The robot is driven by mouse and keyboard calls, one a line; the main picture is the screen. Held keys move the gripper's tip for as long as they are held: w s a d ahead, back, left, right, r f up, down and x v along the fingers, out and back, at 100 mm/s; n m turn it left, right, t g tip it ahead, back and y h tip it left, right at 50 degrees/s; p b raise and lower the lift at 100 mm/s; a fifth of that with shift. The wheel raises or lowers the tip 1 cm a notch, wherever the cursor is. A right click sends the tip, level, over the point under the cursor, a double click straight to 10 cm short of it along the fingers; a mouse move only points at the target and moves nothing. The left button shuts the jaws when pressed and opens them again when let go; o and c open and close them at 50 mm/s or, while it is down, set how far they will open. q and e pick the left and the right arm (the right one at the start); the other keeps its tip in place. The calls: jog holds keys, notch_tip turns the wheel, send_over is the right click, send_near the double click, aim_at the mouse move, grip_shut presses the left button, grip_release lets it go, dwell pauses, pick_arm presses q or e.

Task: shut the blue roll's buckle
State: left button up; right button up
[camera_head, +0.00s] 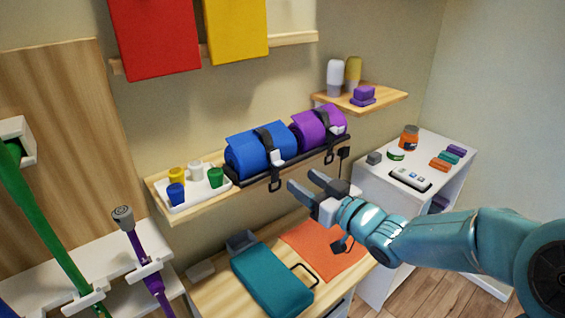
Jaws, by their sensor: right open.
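The blue roll (243,154) lies on a black rack on the wooden shelf. A black strap (266,145) goes over it, with a small light part at the rack's front and a black loop hanging below the front edge. I cannot tell whether the buckle is shut. My right gripper (301,184) is open and empty, in front of and below the rack, to the right of the hanging loop. It appears apart from the roll and strap. My left gripper is not in view.
A purple roll (311,127) with its own strap lies right of the blue one. A white tray (199,193) with several small pots stands to the left. Below are a teal case (270,280) and an orange cloth (312,251) on a wooden top.

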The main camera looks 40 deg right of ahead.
aim_at(281, 164)
jog(key=w, duration=0.2)
jog(key=w+p, duration=0.1)
jog(key=w, duration=0.1)
jog(key=w+p, duration=0.1)
jog(key=w, duration=0.2)
jog(key=shift+a+r, duration=0.1)
jog(key=shift+a, duration=0.15)
jog(key=shift+d, duration=0.1)
jog(key=shift+w, duration=0.25)
grip_shut()
jog(key=t+b, duration=0.1)
jog(key=b, duration=0.4)
jog(key=t+b, duration=0.1)
jog(key=b, duration=0.3)
jog(key=shift+w+f+b, duration=0.2)
jog(key=shift+f+b, duration=0.15)
jog(key=shift+b, duration=0.05)
